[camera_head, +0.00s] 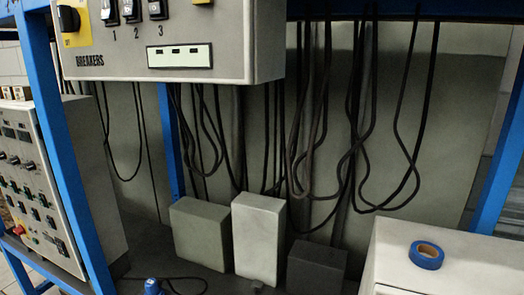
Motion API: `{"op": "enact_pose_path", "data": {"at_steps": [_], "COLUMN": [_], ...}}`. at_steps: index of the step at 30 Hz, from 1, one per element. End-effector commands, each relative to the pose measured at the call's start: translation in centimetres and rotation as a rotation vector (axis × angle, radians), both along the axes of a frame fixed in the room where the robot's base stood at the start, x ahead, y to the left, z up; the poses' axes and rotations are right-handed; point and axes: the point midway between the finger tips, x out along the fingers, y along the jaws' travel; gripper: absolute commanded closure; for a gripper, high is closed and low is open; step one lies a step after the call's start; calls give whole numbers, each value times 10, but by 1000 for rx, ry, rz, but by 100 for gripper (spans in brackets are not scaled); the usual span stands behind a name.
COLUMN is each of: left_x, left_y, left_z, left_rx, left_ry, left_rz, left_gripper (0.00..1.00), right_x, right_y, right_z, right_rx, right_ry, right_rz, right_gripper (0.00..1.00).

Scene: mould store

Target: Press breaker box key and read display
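The breaker box (230,66) is a light grey case at the top left, cut off by the upper edge of the camera_head view. Its front carries the word "BREAKERS" and several black-and-white switches, with 1, 2 and 3 printed below. The display (180,57) is a pale strip in a black frame at the lower front. A black rotary knob (68,18) on a yellow plate sits at the left. A yellow piece (202,2) is cut off at the top. Neither gripper is in view.
Blue frame posts (66,165) stand around the box. Black cables (300,130) hang behind. Grey boxes (258,240) stand below. A control panel (38,185) is at the left. Blue tape (426,254) lies on a white top (470,262) at the right. A small blue object (152,287) is at the bottom.

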Motion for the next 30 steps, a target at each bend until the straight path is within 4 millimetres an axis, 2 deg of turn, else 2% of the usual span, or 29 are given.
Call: {"op": "enact_pose_path", "data": {"at_steps": [2, 15, 30], "left_x": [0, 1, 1], "left_y": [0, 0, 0], "left_z": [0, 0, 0], "left_rx": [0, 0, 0], "left_ry": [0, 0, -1], "left_rz": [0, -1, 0], "left_gripper": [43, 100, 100], "right_x": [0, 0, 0], "right_y": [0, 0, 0], "right_z": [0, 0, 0], "right_rx": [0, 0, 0], "right_ry": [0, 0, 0], "right_rz": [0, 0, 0], "right_gripper": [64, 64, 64]}}
